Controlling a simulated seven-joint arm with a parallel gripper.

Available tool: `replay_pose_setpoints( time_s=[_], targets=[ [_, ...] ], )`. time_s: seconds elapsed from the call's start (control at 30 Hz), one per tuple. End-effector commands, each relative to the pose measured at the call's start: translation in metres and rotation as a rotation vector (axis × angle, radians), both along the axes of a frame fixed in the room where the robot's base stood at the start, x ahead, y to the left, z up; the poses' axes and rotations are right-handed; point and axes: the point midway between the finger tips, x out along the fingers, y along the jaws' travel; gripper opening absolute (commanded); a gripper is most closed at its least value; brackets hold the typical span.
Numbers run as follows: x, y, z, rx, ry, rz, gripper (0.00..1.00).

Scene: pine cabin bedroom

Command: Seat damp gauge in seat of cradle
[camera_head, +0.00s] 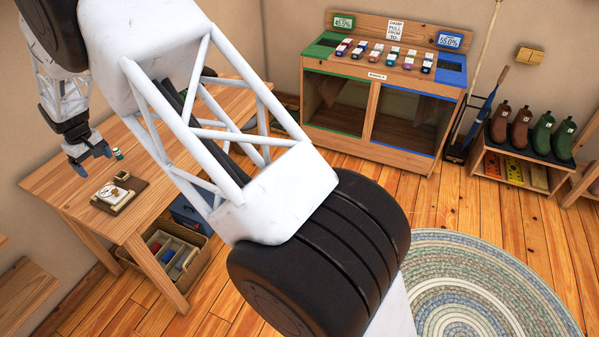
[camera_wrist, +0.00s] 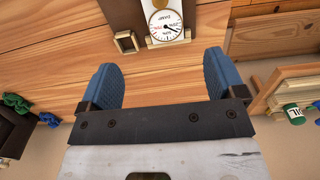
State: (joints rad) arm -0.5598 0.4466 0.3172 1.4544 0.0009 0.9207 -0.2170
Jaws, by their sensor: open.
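My gripper (camera_head: 95,152) is open above the left part of the wooden table. In the wrist view its two blue fingers (camera_wrist: 160,75) are apart with nothing between them. The damp gauge (camera_wrist: 168,20) has a white dial with dark lettering and brass-coloured parts at its lower edge; the top of the view cuts into it. It also shows in the head view (camera_head: 109,193), on a dark board. A small square brass-coloured frame (camera_wrist: 126,42), apparently the cradle's seat, is beside the gauge and looks empty. The fingers are apart from both. Whether the gauge rests loose on the board is unclear.
The board (camera_head: 131,196) lies near the table's (camera_head: 60,186) front edge. A small teal-and-white cylinder (camera_head: 118,153) stands close to my gripper. A divided crate (camera_head: 178,252) is under the table. A cabinet (camera_head: 372,125) and shoe rack (camera_head: 520,165) stand farther off.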

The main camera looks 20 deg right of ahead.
Motion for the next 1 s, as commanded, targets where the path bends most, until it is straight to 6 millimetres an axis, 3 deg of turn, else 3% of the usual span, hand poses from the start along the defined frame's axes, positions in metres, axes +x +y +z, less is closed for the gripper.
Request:
replay_pose_setpoints(
  time_s=[0.17, 0.47, 1.0],
  targets=[
    [-0.006, -0.028, 0.026, 0.005, -0.009, -0.031, 0.89],
    [-0.031, -0.108, 0.092, 0.018, -0.033, -0.121, 0.89],
    [-0.117, -0.253, 0.187, 0.039, -0.078, -0.293, 0.89]
  ],
)
